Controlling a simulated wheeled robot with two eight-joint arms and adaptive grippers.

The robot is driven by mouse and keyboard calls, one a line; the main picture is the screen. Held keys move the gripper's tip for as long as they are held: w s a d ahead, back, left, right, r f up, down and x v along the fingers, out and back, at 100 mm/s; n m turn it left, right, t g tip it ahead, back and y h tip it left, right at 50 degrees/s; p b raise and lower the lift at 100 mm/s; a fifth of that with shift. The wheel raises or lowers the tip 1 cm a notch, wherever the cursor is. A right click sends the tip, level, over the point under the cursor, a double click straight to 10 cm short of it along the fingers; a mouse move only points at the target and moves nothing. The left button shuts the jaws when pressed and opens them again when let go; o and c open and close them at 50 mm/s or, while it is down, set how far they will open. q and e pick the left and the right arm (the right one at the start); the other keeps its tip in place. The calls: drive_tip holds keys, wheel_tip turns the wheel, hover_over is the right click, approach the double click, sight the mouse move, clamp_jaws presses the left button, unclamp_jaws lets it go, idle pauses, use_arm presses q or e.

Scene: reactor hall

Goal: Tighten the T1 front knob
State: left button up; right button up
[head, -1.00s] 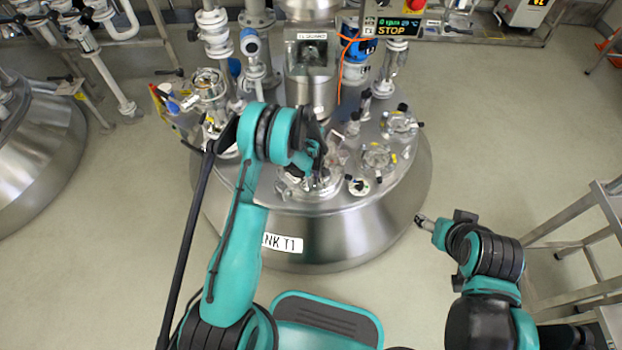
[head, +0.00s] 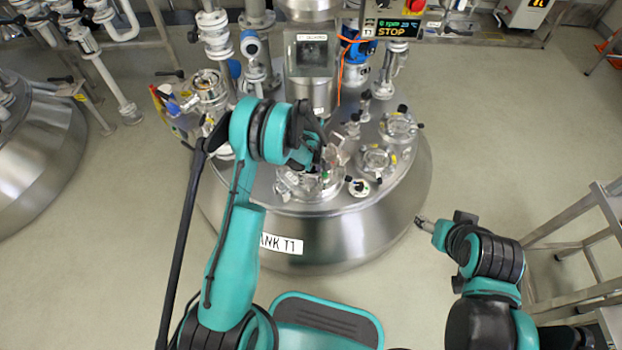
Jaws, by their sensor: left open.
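Tank T1 (head: 350,235) is a round steel vessel with a crowded lid, labelled "ANK T1" where my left arm covers part of the label. A round front port (head: 318,190) with small fittings sits at the lid's near edge. My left gripper (head: 322,160) is open above and just behind this port. The front knob cannot be told apart from the fittings there, and the arm and gripper hide part of them. I cannot tell whether the gripper touches anything. My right gripper (head: 424,222) is off the tank's right side, away from the lid; its jaws are too small to read.
Two more glass ports (head: 376,160) and small valves stand on the lid's right side. A steel column (head: 311,75) rises at the lid's back. A display (head: 392,28) reads "STOP". A metal stair frame (head: 570,240) stands at right.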

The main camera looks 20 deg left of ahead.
use_arm(q)
wheel_tip(320, 180, up, 8)
drive_tip(key=shift+r, duration=0.25)
drive_tip(key=n+p, duration=0.3)
drive_tip(key=n, duration=0.7)
hover_over(311, 182)
wheel_tip(311, 182, down, 4)
drive_tip(key=shift+f, duration=0.45)
wheel_tip(311, 182, down, 8)
drive_tip(key=b, duration=0.3)
drive_tip(key=shift+r, duration=0.15)
